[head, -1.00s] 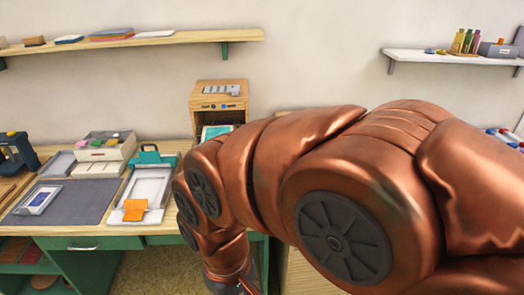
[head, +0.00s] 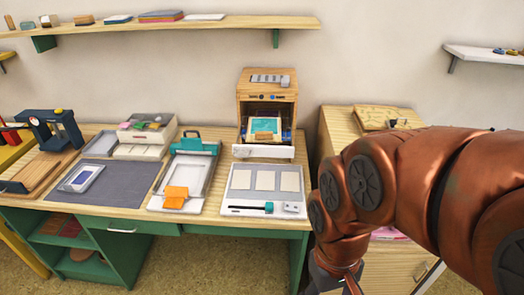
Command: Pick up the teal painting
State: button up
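A small teal picture with a yellow and pale middle (head: 265,126) shows inside the open front of a wooden box-like cabinet (head: 267,84) at the back of the desk. It looks like the teal painting, but its details are too small to tell. My gripper (head: 345,288) is at the bottom edge of the head view, right of the desk and well apart from the painting. Its fingers are mostly cut off by the frame, so I cannot see whether they are open or shut.
A white tray with three pale cards (head: 232,209) lies in front of the cabinet. Left of it are a teal-clamped board with an orange piece (head: 157,202), a grey mat (head: 120,190) and a white organiser (head: 143,152). A wooden cabinet (head: 338,125) stands right, partly behind my arm.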

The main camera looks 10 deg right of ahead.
aim_at(260, 129)
jog(key=k, duration=0.35)
jog(key=u, duration=0.75)
jog(key=i, duration=1.2)
jog(key=z, duration=0.1)
